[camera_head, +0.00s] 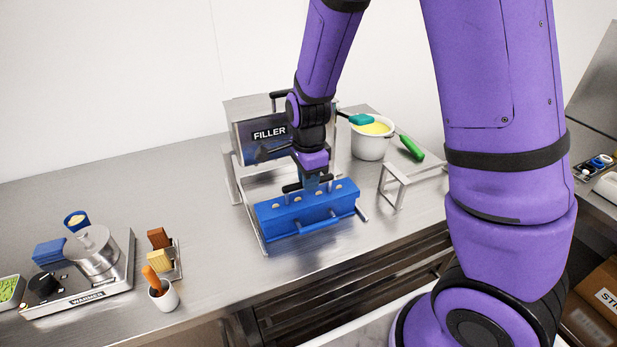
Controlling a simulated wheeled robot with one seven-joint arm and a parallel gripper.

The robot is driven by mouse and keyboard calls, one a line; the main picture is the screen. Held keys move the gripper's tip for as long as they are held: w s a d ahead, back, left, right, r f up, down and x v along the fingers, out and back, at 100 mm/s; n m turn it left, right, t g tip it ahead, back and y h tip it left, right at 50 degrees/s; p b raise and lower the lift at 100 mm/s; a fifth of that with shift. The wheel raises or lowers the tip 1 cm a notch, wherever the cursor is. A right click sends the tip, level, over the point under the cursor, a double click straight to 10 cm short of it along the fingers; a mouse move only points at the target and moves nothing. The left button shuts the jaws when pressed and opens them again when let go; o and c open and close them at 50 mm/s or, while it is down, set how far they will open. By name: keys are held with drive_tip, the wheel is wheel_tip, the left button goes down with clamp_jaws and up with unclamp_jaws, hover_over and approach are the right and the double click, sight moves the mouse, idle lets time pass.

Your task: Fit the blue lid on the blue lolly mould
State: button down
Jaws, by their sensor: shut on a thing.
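The blue lolly mould (298,222) stands in front of the filler, long side toward me, with a handle bar along its front. Its blue top shows several round tan spots. The blue lid (280,207) seems to be this top part; I cannot tell where lid and mould part, or whether the lid is fully seated. My gripper (309,185) points down at the back middle of this top, shut on a part of the lid. The fingers and dark parts there hide the grip point.
The filler (270,134) stands close behind. A white pot (371,146) with yellow contents and a metal stand (401,185) are at right. The warmer (88,290), a blue block (48,252) and a white cup (163,296) are at left.

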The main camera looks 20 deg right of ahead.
drive_tip(key=shift+f, duration=0.1)
idle(0.3)
drive_tip(key=c, duration=1)
unclamp_jaws()
wheel_tip(320, 180, up, 11)
drive_tip(key=shift+f, duration=0.1)
